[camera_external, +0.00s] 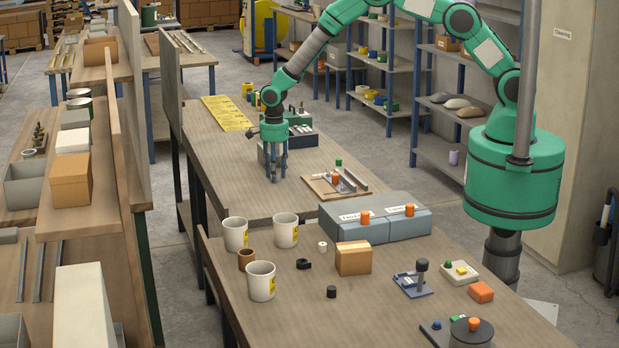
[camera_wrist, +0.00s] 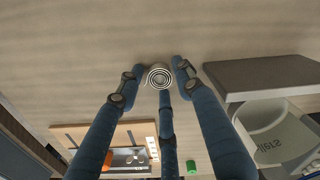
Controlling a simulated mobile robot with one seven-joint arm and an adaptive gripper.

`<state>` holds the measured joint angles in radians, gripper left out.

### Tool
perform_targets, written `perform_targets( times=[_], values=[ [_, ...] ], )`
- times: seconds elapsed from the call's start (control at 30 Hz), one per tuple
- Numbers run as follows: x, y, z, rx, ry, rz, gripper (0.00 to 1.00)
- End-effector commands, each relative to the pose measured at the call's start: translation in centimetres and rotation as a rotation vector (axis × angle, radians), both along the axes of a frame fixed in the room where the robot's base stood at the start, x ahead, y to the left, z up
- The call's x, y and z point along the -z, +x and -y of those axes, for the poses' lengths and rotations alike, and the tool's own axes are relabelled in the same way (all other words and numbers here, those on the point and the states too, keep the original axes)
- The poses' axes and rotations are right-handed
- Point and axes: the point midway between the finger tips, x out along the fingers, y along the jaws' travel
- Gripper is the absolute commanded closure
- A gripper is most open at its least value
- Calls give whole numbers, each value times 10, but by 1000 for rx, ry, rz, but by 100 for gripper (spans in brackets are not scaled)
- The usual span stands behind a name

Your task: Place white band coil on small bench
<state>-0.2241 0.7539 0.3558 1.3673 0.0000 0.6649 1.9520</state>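A pale ringed coil (camera_wrist: 159,77), which looks like the white band coil, sits between my fingertips in the wrist view. My gripper (camera_wrist: 160,76) has three blue fingers, two at the sides and one below the coil in the picture. The fingertips are at or very near its rim; firm contact is not clear. In the external view my gripper (camera_external: 275,177) points down at the far wooden bench (camera_external: 232,160), its tips close to the surface. The coil is not discernible there. Which bench is the small one cannot be told.
Right of my gripper is a wooden board (camera_external: 318,186) with small parts. Behind my gripper is a dark bin (camera_external: 300,138). A yellow sheet (camera_external: 227,113) lies farther back. The near bench (camera_external: 330,320) holds white cups (camera_external: 261,281), grey boxes (camera_external: 365,230) and small parts.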

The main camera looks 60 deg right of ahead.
Motion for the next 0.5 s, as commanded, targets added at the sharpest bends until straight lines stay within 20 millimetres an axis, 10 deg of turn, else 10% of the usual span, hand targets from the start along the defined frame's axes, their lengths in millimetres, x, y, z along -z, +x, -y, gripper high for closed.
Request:
perform_targets(
  times=[0.5],
  values=[
    [-6,1,0,0,0,1,54]
  ],
)
